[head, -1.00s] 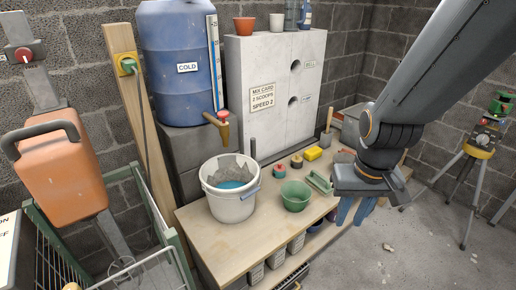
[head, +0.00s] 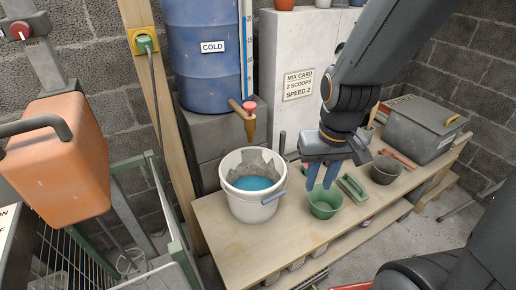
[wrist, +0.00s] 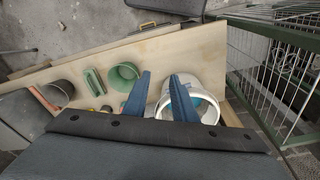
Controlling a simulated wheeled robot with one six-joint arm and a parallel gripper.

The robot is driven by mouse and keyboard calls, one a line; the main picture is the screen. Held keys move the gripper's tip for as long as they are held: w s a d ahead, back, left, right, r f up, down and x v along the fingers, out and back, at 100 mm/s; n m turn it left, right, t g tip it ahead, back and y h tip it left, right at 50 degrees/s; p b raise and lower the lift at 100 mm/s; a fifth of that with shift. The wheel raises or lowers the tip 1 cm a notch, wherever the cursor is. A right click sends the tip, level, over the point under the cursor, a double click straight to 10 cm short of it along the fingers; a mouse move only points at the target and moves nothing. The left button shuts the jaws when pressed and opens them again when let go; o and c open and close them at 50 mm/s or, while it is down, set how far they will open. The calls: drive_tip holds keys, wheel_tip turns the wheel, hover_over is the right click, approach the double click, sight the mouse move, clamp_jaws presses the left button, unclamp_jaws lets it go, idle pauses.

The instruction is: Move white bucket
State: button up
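The white bucket (head: 243,207) stands upright on the wooden bench, below the tap of the blue barrel. It holds blue liquid, has grey smears inside its wall, and a blue-grey handle grip hangs on its right side.
The bench (head: 215,222) also holds a green bowl (head: 325,203), a green float (head: 352,187), a dark bucket (head: 385,169) and a grey box (head: 424,128). The tap (head: 248,108) overhangs near the bucket. A green-framed wire cage (head: 75,255) stands at left.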

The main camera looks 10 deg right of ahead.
drive_tip(key=shift+d, duration=0.1)
drive_tip(key=shift+w, duration=0.1)
drive_tip(key=n+t+y, duration=0.1)
drive_tip(key=n+y, duration=0.3)
drive_tip(key=n, duration=0.6)
hover_over(266, 167)
drive_tip(key=s+d, duration=0.1)
drive_tip(key=d, duration=0.2)
wheel_tip(266, 167, down, 17)
drive_tip(key=shift+s+a+r, duration=0.1)
drive_tip(key=shift+s, duration=0.05)
drive_tip(key=shift+f, duration=0.25)
drive_tip(key=shift+p+x, duration=1.35)
drive_tip(key=shift+x, duration=2.5)
